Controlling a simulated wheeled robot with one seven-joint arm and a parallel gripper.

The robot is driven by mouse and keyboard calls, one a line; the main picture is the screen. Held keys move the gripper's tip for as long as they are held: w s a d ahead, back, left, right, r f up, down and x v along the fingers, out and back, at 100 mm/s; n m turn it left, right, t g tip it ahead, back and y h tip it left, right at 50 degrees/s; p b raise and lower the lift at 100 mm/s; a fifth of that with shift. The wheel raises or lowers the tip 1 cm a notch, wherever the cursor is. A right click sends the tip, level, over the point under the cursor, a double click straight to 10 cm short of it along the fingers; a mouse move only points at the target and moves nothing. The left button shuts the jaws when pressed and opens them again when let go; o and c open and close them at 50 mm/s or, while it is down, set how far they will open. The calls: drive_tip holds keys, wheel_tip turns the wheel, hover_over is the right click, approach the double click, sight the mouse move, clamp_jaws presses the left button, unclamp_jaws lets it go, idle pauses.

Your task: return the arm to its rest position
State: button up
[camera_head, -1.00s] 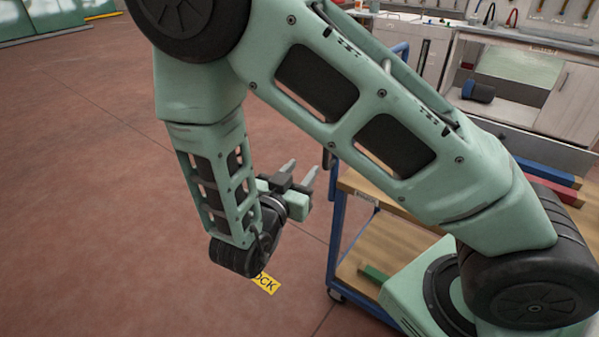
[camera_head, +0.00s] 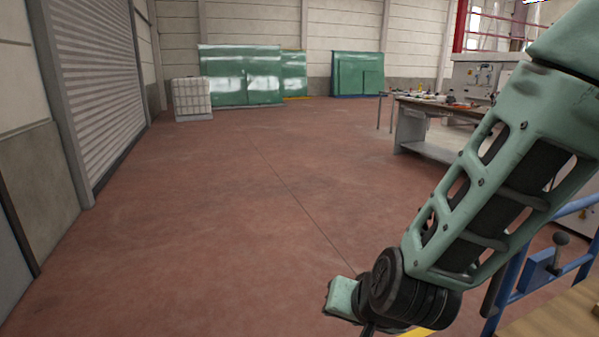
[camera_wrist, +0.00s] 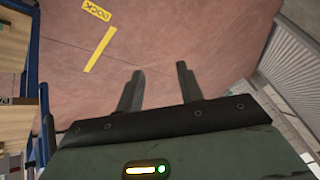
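My gripper (camera_wrist: 160,78) shows in the wrist view with its two dark fingers apart and nothing between them. Beyond the fingers is bare red floor. In the head view my green arm reaches down from the upper right to a black wrist joint near the bottom. The fingers themselves are not visible in that view.
A blue-framed cart (camera_head: 512,285) with a wooden top (camera_head: 560,318) stands close by my arm at lower right. A workbench (camera_head: 425,128) is farther back. Green panels (camera_head: 240,75) and a white tank (camera_head: 192,98) stand far off. Yellow DOCK lettering (camera_wrist: 97,10) marks the floor. The middle floor is clear.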

drive_tip(key=s+a+r+n+g+y+p, duration=0.1)
drive_tip(key=s+a+r+n+g+y, duration=0.15)
drive_tip(key=s+r+n, duration=0.4)
drive_tip(key=s+d+r+n+g+h+p, duration=0.1)
drive_tip(key=s+d+r+n+g+h, duration=0.1)
drive_tip(key=s+d, duration=0.6)
drive_tip(key=s+n+g+h, duration=0.1)
drive_tip(key=s+g+h, duration=0.1)
drive_tip(key=s, duration=0.1)
drive_tip(key=shift+s+d+r+n+p, duration=0.2)
drive_tip(key=shift+d+r+n+p, duration=0.1)
drive_tip(key=shift+d+n, duration=0.1)
drive_tip(key=shift+d, duration=0.1)
